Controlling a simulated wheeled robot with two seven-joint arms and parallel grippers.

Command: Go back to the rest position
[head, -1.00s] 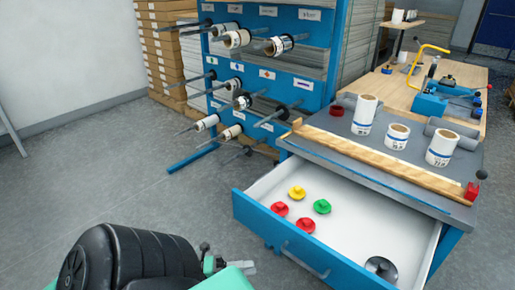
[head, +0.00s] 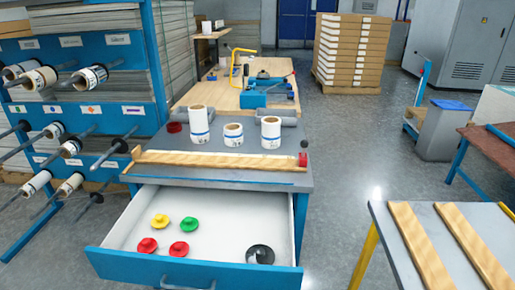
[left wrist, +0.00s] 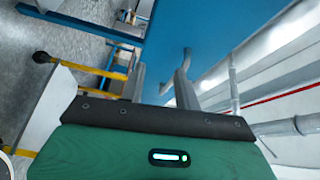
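My left gripper shows only in the left wrist view (left wrist: 161,84), below the blue drawer front. Its two grey fingers stand apart with nothing held between them. Part of a curved grey handle (left wrist: 187,60) shows beyond the fingers; I cannot tell how far away it is. Neither gripper is in the head view. My right gripper is in no view. In the head view the blue-fronted drawer (head: 125,265) is pulled out. Two red knobs, a yellow knob (head: 160,221), a green knob (head: 189,224) and a dark round piece (head: 260,255) lie in it.
White rolls (head: 199,125) stand on the bench top (head: 250,178) behind a wooden strip (head: 220,160). A blue rack (head: 70,90) with rolls on protruding rods stands left. A table with planks (head: 420,245) stands front right. Free floor (head: 345,160) lies between.

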